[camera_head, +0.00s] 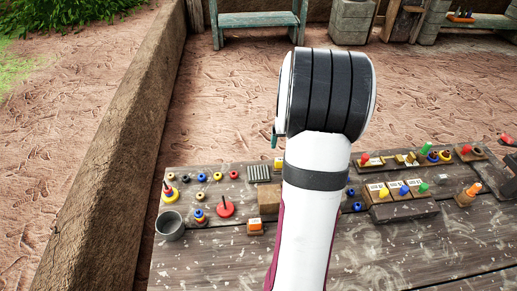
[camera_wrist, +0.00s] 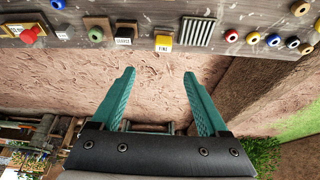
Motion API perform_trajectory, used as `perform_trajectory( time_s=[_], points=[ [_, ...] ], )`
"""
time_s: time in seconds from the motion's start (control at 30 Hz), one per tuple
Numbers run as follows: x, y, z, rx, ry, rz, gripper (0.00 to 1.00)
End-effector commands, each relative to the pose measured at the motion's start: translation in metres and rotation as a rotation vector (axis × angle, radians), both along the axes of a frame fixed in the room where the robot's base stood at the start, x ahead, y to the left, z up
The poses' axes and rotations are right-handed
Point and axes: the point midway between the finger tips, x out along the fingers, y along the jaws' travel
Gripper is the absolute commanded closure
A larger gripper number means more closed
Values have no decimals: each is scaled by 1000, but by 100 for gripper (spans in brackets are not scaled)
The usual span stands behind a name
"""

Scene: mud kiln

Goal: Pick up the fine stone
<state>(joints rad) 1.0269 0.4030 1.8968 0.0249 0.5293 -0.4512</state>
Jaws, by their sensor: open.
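The fine stone (camera_wrist: 163,43) is a small yellow block with a white label that seems to read "FINE". It sits near the table edge at the top of the wrist view. In the head view only a bit of yellow (camera_head: 278,163) shows beside my arm, likely the same stone. My gripper (camera_wrist: 159,72) is open and empty, its two teal fingers apart and pointing toward the table edge. The stone appears beyond the fingertips, between their lines, not touching. In the head view my arm hides nearly all of the gripper.
A grey ridged block (camera_wrist: 196,32) is beside the stone, and a dark block labelled like "COARSE" (camera_wrist: 123,41) is on the other side. Coloured rings (camera_head: 202,177), a metal cup (camera_head: 170,225) and pegged blocks (camera_head: 400,191) stand on the wooden table (camera_head: 230,262). The front left tabletop is clear.

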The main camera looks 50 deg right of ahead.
Motion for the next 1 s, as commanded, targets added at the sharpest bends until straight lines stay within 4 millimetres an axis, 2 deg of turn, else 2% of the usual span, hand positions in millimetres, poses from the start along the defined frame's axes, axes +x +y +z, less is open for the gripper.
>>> perform_trajectory(
  time_s=[0.1,0.2,0.3,0.43,0.6,0.7,0.9,0.93,1.0],
  points=[
    [8,-8,-35,7,4,1,22],
    [16,-16,-60,6,4,0,22],
    [21,-21,-77,5,2,-1,22],
    [25,-24,-90,4,1,0,22],
    [34,-28,-124,5,2,0,22],
    [37,-32,-134,4,2,-1,22],
    [37,-33,-135,2,2,-1,22],
    [37,-33,-135,2,2,-1,24],
    [37,-33,-135,2,2,-1,37]
  ],
)
